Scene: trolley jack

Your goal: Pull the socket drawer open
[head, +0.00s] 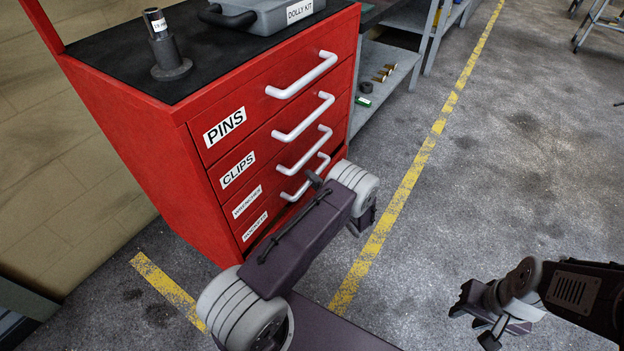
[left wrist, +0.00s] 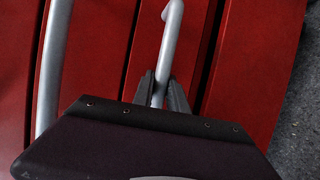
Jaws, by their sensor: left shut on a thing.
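The red tool cabinet (head: 130,130) has stacked drawers with white bar handles. The top labels read PINS (head: 225,126) and CLIPS (head: 238,169). In the left wrist view my left gripper (left wrist: 163,95) is shut on a grey bar handle (left wrist: 172,35), one finger each side. The visible drawer fronts look closed. My right gripper (head: 476,315) is open and empty, off to the right.
A dark stand with a round base (head: 170,65) and a grey DOLLY KIT case (head: 262,15) are on the cabinet top. A grey shelf (head: 385,75) holding small items stands behind. The floor (head: 510,160) to the right is clear, with a yellow line (head: 400,195).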

